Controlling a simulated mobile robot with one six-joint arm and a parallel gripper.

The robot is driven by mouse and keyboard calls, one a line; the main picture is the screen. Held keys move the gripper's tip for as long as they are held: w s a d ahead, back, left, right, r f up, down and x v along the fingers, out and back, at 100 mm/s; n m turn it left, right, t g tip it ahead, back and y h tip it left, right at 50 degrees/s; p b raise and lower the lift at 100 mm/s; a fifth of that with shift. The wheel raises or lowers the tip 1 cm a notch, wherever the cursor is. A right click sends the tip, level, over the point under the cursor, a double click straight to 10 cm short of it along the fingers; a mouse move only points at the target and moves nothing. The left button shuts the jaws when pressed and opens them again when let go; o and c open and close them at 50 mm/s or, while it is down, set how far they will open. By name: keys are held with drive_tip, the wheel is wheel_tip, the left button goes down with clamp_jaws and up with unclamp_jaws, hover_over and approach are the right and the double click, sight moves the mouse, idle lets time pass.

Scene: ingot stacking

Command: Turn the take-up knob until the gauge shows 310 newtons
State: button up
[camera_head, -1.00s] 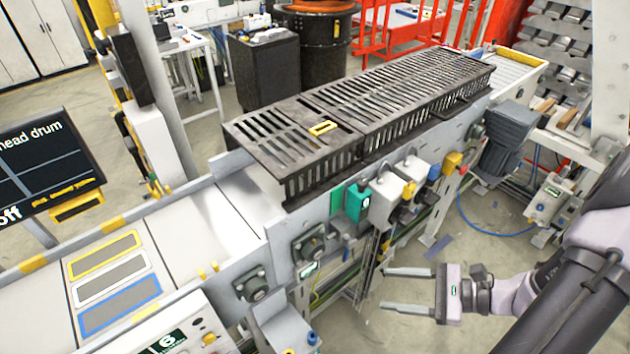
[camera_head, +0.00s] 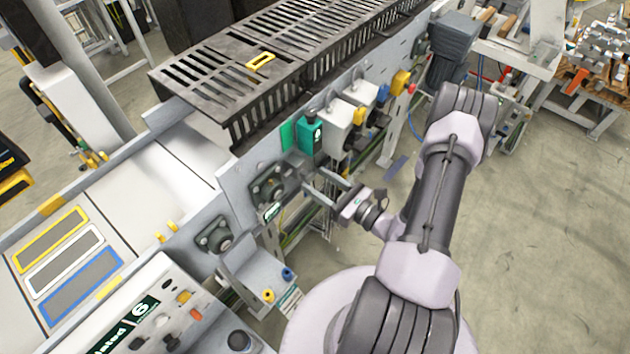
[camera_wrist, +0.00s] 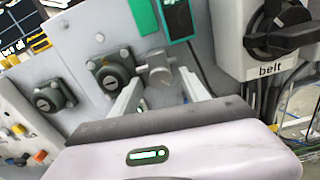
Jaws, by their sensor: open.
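The take-up knob (camera_wrist: 158,73), a small grey knob, sticks out beside a dark bearing block (camera_wrist: 112,74) on the conveyor's side in the wrist view. My gripper (camera_wrist: 160,84) is open, one finger on each side of the knob in that picture; I cannot tell whether either touches it. In the head view my gripper (camera_head: 312,178) reaches to the conveyor's side just right of the bearing block (camera_head: 268,186). A small pale display (camera_head: 271,213), likely the gauge, sits below that block. Its figures are too small to read.
A grey switch box marked "belt" (camera_wrist: 262,40) is close on the right in the wrist view. A green box (camera_head: 312,136) is above my gripper. A second bearing (camera_head: 214,236) and a control panel (camera_head: 160,318) are to the left. Open floor (camera_head: 540,240) lies right.

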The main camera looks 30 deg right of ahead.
drive_tip(key=shift+x, duration=0.8)
clamp_jaws()
drive_tip(key=shift+m, duration=0.4)
